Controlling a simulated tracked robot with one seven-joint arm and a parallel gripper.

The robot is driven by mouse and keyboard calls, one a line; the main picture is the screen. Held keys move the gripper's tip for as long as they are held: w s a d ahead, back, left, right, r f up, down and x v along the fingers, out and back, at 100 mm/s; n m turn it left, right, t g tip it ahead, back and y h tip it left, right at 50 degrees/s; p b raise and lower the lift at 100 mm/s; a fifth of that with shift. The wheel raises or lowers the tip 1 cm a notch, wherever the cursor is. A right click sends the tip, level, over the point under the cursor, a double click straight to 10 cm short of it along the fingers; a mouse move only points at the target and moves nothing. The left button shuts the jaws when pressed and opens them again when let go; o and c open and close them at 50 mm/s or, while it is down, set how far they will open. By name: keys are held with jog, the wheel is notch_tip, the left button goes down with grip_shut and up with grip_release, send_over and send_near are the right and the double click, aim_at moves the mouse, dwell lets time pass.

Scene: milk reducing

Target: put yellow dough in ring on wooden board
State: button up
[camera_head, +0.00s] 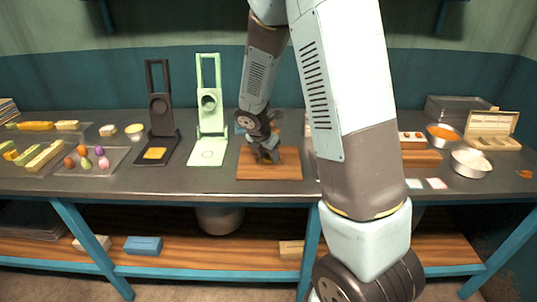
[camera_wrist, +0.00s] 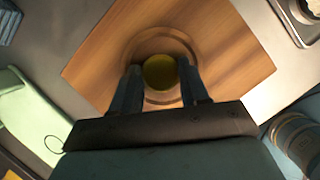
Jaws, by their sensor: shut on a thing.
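The wooden board (camera_head: 250,169) lies on the table, right of the green press. In the wrist view the board (camera_wrist: 95,70) fills the upper middle. A round brown ring (camera_wrist: 184,43) shows on the board, close in colour to the wood. The yellow dough (camera_wrist: 160,72) appears within the ring's outline, between my fingers. My gripper (camera_wrist: 160,88) is shut on the dough. In the head view my gripper (camera_head: 267,157) is low over the middle of the board, and the dough and ring are hidden there. I cannot tell whether the dough touches the board.
A pale green press (camera_head: 207,158) and a black press (camera_head: 160,115) with a yellow square stand left of the board. A tray of small coloured pieces (camera_head: 78,168) lies further left. Metal bowls (camera_head: 471,163) and a wooden box (camera_head: 493,143) stand right. Bare tabletop lies before the board.

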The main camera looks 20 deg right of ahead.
jog(key=shift+s+f, duration=0.4)
jog(key=shift+f, duration=0.15)
jog(key=o, duration=0.8)
jog(key=shift+o, duration=0.2)
jog(key=shift+w+r, duration=0.25)
jog(key=shift+r, duration=0.35)
jog(key=w+v, duration=0.1)
jog(key=v, duration=1.1)
jog(key=s+d+r+m+t+y, duration=0.1)
jog(key=s+d+r+m, duration=0.1)
jog(key=s+r+m, duration=0.6)
jog(key=s+d+r+m+t+y, duration=0.1)
jog(key=s+r+m, duration=0.7)
jog(key=s+m, duration=0.9)
jog(key=shift+s+d+m+t+y, duration=0.2)
jog(key=shift+d+m+t+y, duration=0.1)
jog(key=shift+d+y, duration=0.4)
